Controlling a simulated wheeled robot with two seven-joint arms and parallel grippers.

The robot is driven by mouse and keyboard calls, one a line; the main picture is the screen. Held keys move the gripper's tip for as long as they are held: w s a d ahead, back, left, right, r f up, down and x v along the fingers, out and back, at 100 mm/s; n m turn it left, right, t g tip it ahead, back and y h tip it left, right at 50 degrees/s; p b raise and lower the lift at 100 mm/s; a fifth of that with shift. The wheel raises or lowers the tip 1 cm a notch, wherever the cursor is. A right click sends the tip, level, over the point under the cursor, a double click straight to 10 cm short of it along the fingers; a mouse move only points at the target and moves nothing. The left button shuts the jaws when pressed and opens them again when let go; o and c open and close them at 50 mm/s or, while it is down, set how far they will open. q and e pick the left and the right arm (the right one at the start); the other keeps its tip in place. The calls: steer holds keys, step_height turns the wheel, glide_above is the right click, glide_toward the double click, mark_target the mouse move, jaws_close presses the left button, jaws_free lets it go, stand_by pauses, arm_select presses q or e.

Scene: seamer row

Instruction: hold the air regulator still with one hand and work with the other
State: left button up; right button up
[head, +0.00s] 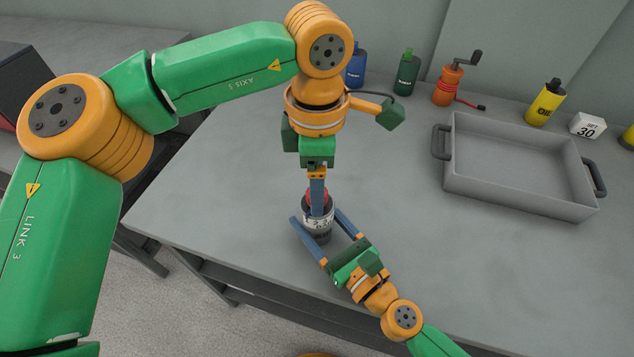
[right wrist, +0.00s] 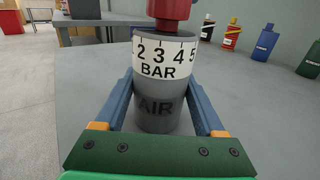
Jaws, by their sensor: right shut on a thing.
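The air regulator (head: 317,224) stands upright near the table's front edge. In the right wrist view it has a grey body marked AIR (right wrist: 158,108), a white scale band marked BAR, and a red knob (right wrist: 168,10) on top. My right gripper (head: 319,224) comes from the front right, with its blue fingers on either side of the grey body, shut on it. My left gripper (head: 318,208) points straight down at the red knob from above. Its fingers line up in the head view and partly hide the knob, so their gap does not show.
A grey tray (head: 520,196) with dark handles stands at right. Along the back are a blue bottle (head: 355,68), a green bottle (head: 407,75), an orange hand-cranked device (head: 448,85), a yellow bottle (head: 545,105) and a white block marked 30 (head: 587,126). The table around the regulator is clear.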

arm_select(q)
steer(key=shift+f, duration=0.5)
jaws_close()
